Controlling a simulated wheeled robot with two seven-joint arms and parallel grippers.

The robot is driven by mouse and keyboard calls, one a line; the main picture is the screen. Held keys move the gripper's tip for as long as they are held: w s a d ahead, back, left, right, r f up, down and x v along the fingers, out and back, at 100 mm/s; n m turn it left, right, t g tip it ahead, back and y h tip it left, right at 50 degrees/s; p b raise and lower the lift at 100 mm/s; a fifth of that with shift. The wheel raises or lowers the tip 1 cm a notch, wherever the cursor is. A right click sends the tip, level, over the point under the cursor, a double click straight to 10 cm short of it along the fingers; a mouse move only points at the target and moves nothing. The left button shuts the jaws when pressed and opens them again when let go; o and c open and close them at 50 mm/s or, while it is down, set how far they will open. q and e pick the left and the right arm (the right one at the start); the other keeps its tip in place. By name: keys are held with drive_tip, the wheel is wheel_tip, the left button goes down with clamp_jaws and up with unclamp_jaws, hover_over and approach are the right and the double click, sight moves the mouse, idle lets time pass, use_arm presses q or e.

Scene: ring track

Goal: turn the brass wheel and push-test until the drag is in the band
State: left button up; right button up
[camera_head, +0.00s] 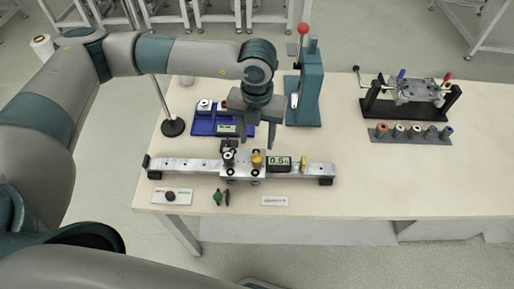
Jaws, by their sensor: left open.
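A metal rail (190,166) with dark end blocks lies across the front of the table. A carriage (240,173) sits near its middle. A small brass-yellow wheel (257,160) is on the carriage, with a dark-topped knob (229,157) to its left. A display (279,163) to the right of the wheel seems to read 0.5; its unit is too small to read. Another yellow piece (303,162) stands right of the display. My left gripper (254,132) points down above and behind the carriage, open and apart from the wheel. My right gripper is out of view.
A blue tray (203,126) and a tall teal press (311,90) with a red ball stand behind the rail. A fixture (412,92) and a rack (410,137) of coloured cylinders are at right. A card (172,196) lies in front. The table's right front is clear.

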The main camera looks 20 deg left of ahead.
sight(257, 157)
use_arm(q)
wheel_tip(257, 157, down, 7)
drive_tip(key=shift+f+p, duration=0.2)
drive_tip(key=shift+p, duration=0.9)
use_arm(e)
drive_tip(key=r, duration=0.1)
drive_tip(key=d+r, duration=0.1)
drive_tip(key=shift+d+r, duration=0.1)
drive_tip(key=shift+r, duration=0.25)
use_arm(q)
drive_tip(key=shift+c, duration=0.6)
drive_tip(key=c, duration=0.9)
drive_tip(key=shift+c, duration=0.2)
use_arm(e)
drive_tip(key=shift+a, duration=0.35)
